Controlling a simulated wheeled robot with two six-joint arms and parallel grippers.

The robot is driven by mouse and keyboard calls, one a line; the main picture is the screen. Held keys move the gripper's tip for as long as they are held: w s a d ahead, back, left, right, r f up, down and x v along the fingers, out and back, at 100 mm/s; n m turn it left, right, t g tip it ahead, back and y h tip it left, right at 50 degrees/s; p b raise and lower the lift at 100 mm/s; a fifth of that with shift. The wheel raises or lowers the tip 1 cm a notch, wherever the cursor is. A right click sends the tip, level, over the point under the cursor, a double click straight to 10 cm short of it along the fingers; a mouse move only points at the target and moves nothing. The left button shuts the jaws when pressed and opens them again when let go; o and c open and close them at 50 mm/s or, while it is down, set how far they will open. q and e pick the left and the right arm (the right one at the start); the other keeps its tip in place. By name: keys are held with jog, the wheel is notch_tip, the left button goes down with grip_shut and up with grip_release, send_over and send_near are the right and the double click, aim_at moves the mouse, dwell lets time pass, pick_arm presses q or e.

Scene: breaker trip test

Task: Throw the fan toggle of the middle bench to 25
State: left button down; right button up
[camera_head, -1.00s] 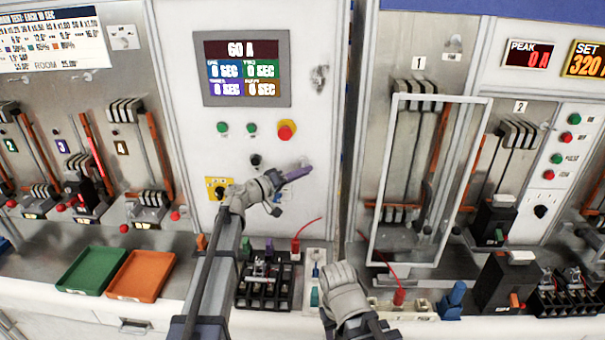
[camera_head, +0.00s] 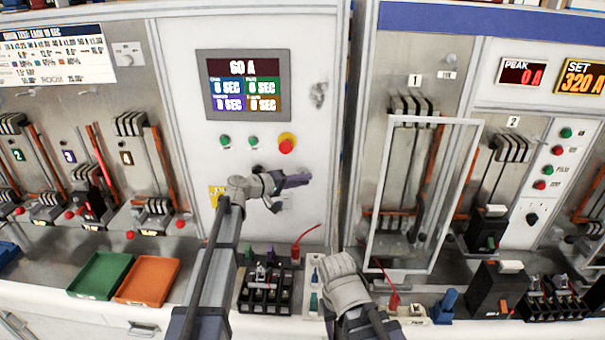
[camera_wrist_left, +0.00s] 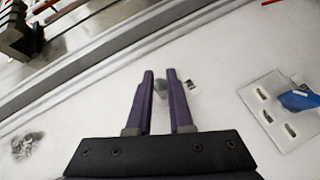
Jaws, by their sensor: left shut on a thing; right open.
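My left gripper (camera_head: 298,180) has purple fingers and is up against the white middle bench panel (camera_head: 225,145), below the red button. Its fingers also show in the left wrist view (camera_wrist_left: 162,88), closed on a small dark thing (camera_wrist_left: 160,87) between them. This is probably the fan toggle; the fingers hide most of it, and I cannot read its setting. My right gripper (camera_head: 338,268) is low in front of the bench, empty and open, with its fingers mostly hidden by its grey body.
A red button on yellow (camera_head: 287,144) and two green buttons sit above my left gripper. A display (camera_head: 242,85) reads 60 A. A black terminal block (camera_head: 265,293) is below. Green (camera_head: 99,275) and orange (camera_head: 148,280) trays lie left. A clear-framed door (camera_head: 420,195) stands right.

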pick_arm(q)
jog(key=shift+r+n+g+y+p, duration=0.4)
jog(key=shift+r+n+g+p, duration=0.4)
jog(key=shift+p, duration=0.7)
jog(key=shift+f, duration=0.25)
jog(key=c, duration=0.8)
grip_release()
jog(key=p+v, duration=0.3)
jog(key=v, duration=0.4)
jog(key=shift+s+a+r, duration=0.1)
jog(key=shift+s+a, duration=0.05)
jog(key=shift+a, duration=0.25)
